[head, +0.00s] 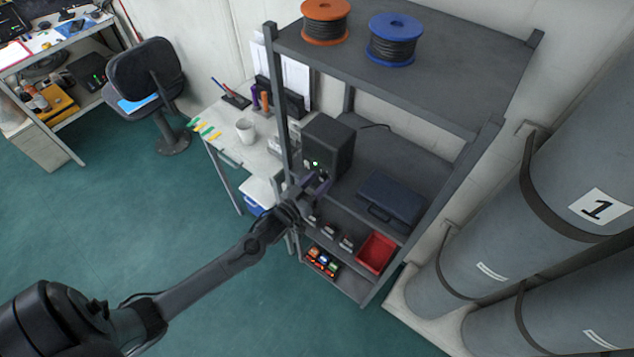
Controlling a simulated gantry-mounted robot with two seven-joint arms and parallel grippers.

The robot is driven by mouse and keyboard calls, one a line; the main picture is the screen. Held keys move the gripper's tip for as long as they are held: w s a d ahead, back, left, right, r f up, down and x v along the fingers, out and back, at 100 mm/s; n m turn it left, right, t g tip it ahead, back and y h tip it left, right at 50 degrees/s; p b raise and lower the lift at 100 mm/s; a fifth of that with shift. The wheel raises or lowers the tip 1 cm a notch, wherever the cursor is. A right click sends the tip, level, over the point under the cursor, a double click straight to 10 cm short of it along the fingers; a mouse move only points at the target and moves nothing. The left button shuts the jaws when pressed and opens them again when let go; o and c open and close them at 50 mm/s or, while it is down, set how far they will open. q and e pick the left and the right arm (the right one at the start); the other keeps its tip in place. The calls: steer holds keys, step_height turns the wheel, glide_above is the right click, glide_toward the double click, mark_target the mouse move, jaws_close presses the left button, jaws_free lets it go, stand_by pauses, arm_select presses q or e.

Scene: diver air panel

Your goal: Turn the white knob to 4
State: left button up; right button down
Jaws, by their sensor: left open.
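I cannot make out the white knob or its numbers. A black box-shaped unit (335,148) stands on the grey shelf rack, with small pale and green spots low on its front face. These spots are too small to tell apart. My left gripper (320,184) is open and empty, just in front of the lower part of this unit. It hides part of the unit's lower front and the shelf edge. I cannot tell whether it touches anything. My right gripper is not in view.
The shelf rack's (450,60) upper board holds an orange spool (326,10) and a blue spool (392,52). A dark case (391,200) lies right of the unit. A red bin (376,254) sits below. Large grey cylinders (572,185) stand at right. A white mug (245,130) stands left.

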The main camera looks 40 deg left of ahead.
arm_select(q)
steer(key=shift+w, duration=0.1)
jaws_close()
stand_by(0.3)
